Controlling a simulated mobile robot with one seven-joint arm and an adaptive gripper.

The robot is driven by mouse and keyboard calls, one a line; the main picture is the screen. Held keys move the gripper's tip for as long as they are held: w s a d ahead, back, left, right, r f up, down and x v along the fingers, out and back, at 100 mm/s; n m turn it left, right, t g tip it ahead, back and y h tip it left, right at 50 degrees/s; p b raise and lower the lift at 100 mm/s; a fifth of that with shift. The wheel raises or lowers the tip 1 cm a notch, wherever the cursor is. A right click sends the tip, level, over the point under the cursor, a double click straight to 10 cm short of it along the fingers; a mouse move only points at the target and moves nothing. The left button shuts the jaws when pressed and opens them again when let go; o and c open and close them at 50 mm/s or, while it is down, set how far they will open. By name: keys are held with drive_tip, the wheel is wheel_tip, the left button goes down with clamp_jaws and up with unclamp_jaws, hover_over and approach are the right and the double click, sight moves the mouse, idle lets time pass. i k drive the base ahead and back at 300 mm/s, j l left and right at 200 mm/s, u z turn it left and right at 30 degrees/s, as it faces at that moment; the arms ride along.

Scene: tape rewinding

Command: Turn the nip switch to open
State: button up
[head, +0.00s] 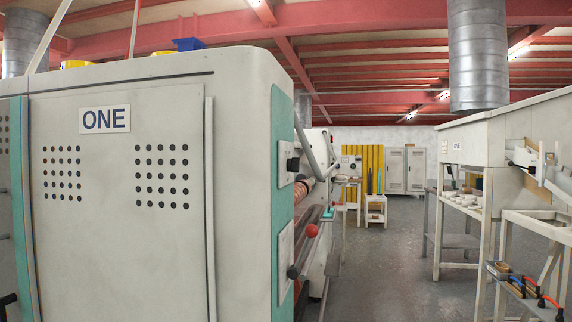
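A large grey machine cabinet labelled "ONE" (125,190) fills the left and middle of the head view. On its teal-edged right side, seen at a steep angle, is an upper control plate with a black knob (293,164). Lower down is a second plate with another black knob (292,272). No nip switch label is readable, so I cannot tell which knob it is or how it is set. My gripper is not in view.
A lever with a red ball (311,231) and rollers (307,187) stick out past the cabinet's side. A bench with shelves (485,195) stands on the right. A small white table (375,199) stands farther back. The grey floor (385,265) between machine and bench is clear.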

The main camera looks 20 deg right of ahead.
sight(292, 163)
drive_tip(key=l+z, duration=0.1)
drive_tip(key=l, duration=0.45)
drive_tip(key=i+l, duration=0.1)
drive_tip(key=l, duration=0.4)
drive_tip(key=i+l+z, duration=0.15)
drive_tip(key=l, duration=0.95)
drive_tip(key=i+j, duration=0.15)
drive_tip(key=i+j+z, duration=0.1)
drive_tip(key=j, duration=0.25)
drive_tip(key=i, duration=0.05)
